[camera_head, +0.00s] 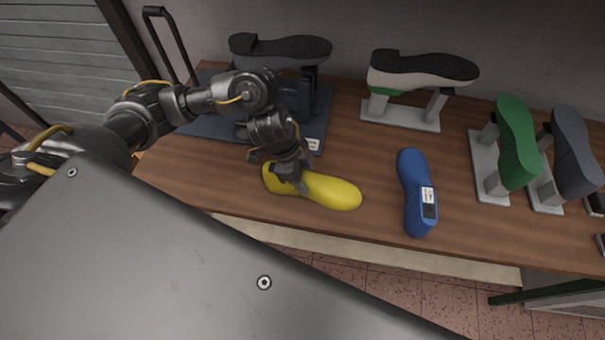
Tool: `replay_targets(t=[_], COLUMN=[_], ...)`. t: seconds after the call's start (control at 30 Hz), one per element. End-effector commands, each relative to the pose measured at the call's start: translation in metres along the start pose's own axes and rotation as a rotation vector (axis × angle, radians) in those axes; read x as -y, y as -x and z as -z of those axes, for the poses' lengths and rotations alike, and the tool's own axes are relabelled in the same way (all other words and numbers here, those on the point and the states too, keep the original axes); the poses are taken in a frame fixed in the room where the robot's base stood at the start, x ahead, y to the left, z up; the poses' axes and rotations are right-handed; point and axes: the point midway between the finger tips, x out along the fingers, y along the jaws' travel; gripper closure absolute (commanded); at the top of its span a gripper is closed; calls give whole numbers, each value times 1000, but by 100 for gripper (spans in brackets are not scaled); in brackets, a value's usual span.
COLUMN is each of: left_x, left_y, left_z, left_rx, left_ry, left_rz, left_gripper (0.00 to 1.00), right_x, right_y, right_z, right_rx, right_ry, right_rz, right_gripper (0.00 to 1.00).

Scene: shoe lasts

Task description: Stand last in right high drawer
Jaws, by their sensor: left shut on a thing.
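A yellow last (327,190) lies flat on the wooden table (370,228) near its front edge. My left gripper (291,180) comes down on the last's left end and is shut on it; the fingertips are partly hidden. A blue last (415,185) with a white and dark label lies to the right, apart from the yellow one. No drawer shows clearly; a dark green edge (515,296) and a grey box-like part below the table at the lower right are cut off by the frame. My right gripper is not in view.
A dark stand (190,140) with a black sole stands at the back left. A pale stand (400,115) holds a light last with a dark sole at the back. Stands with a green last (517,145) and a grey last (572,150) are at the right.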

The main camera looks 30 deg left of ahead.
Motion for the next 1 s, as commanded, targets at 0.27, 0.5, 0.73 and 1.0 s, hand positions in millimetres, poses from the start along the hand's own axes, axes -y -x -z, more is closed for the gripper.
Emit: replay_targets(t=[0.27, 0.5, 0.73, 1.0], left_x=[0, 0, 0, 2], left_y=[-2, -2, 1, 43], left_z=[-1, 0, 1, 1], left_rx=[0, 0, -1, 0], left_ry=[0, 0, -1, -5], left_rz=[0, 0, 0, 7], left_gripper=[48, 27, 27, 27], right_x=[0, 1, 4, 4], right_y=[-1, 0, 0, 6], right_z=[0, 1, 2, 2], right_rx=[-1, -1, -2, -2], right_ry=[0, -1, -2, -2], right_rz=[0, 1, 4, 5], right_gripper=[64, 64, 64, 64])
